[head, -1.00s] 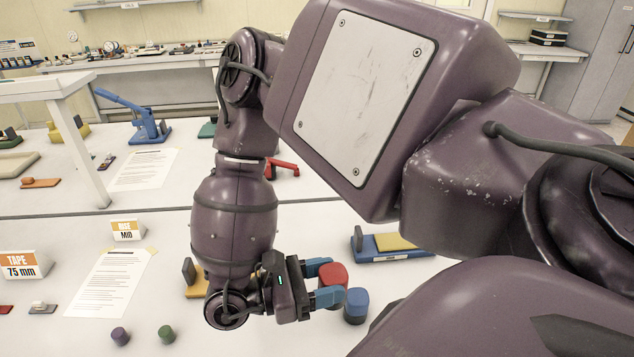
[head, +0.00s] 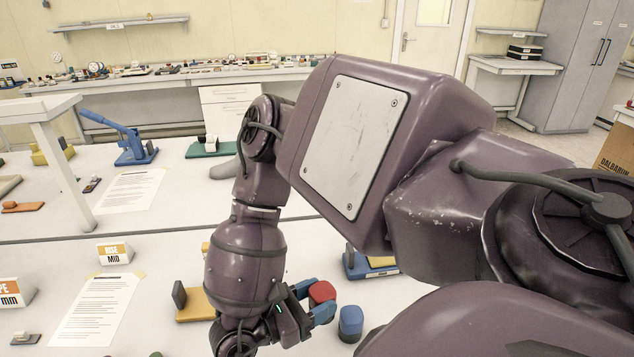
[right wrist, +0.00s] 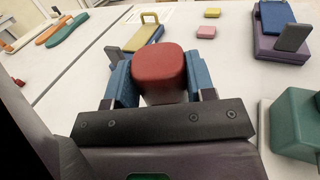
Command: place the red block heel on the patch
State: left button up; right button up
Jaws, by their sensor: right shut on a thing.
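The red block heel (head: 322,291) is between the blue fingers of my right gripper (head: 314,302), which is shut on it. The right wrist view shows the red heel (right wrist: 158,68) from above, with a blue finger on either side and a pale lower part. A blue heel (head: 350,322) stands on the table just right of the gripper. I cannot tell which surface is the patch. A blue base with a yellow pad (head: 381,262) lies beyond the gripper, partly hidden by my arm. My left gripper is not in view.
An orange fixture with a grey upright (head: 194,305) stands left of my right wrist. An instruction sheet (head: 95,309) and a MID sign (head: 115,254) lie farther left. The right wrist view shows a green block (right wrist: 297,122) at right and a purple-and-blue fixture (right wrist: 277,45) beyond.

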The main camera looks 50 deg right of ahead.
notch_tip(320, 180, down, 9)
jog(key=shift+r+p, duration=0.15)
jog(key=shift+p, duration=0.15)
dwell(0.4)
jog(key=o, duration=0.5)
jog(key=shift+f, duration=0.2)
jog(key=o, duration=0.4)
jog(key=shift+o, duration=0.2)
jog(key=shift+r, duration=0.15)
